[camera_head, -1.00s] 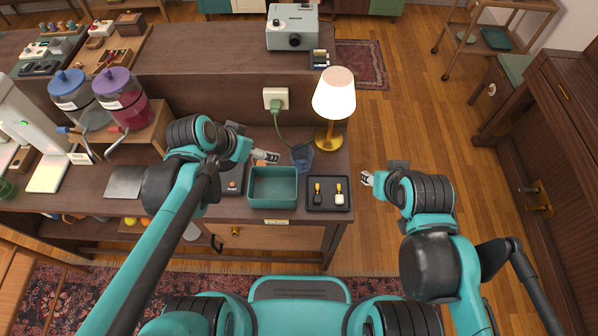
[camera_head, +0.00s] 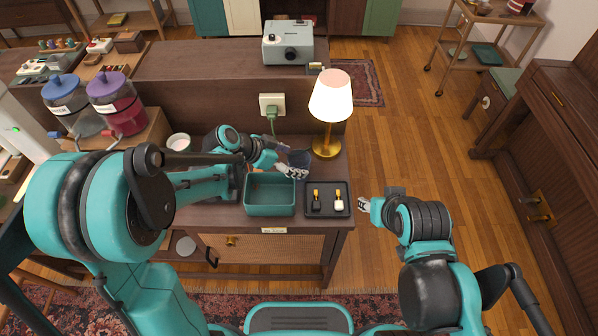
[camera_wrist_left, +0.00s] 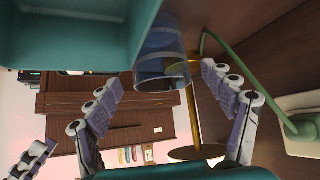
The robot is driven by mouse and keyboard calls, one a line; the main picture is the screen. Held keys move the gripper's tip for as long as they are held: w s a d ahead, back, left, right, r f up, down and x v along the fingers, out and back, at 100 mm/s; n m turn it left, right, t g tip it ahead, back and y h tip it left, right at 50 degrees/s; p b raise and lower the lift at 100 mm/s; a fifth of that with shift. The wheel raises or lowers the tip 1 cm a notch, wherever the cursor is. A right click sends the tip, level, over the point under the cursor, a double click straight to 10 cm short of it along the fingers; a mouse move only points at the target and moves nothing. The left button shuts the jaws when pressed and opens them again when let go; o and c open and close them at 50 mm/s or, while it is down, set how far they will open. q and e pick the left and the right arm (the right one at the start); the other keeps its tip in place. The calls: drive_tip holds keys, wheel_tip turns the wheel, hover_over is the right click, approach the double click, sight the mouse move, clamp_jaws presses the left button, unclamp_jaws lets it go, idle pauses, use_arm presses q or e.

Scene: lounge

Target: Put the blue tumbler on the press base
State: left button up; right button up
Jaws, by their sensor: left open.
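The clear blue tumbler (camera_head: 301,157) stands on the cabinet top behind the teal bin, partly hidden by my left gripper. It also shows in the left wrist view (camera_wrist_left: 162,62), in the gap between the two fingers and near their tips. My left gripper (camera_head: 292,172) is open and close to the tumbler; I cannot tell whether a finger touches it. The fingers also show spread in the left wrist view (camera_wrist_left: 163,88). I cannot make out the press base; my left arm covers the cabinet top left of the bin. My right gripper (camera_head: 363,204) is off the cabinet's right side, its jaws too small to read.
The teal bin (camera_head: 270,210) sits just in front of my left gripper. A black tray (camera_head: 327,211) with two small items is to its right. A lamp (camera_head: 327,145) stands right of the tumbler. A green plug cord (camera_head: 273,123) hangs behind. A white bowl (camera_head: 179,143) is left.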

sight(300, 162)
use_arm(q)
drive_tip(key=b+x, duration=0.1)
drive_tip(key=x, duration=0.2)
drive_tip(key=shift+w+d+f, duration=0.15)
drive_tip(key=shift+f, duration=0.15)
drive_tip(key=shift+r, duration=0.15)
drive_tip(key=c, duration=1.6)
drive_tip(key=shift+r, duration=0.1)
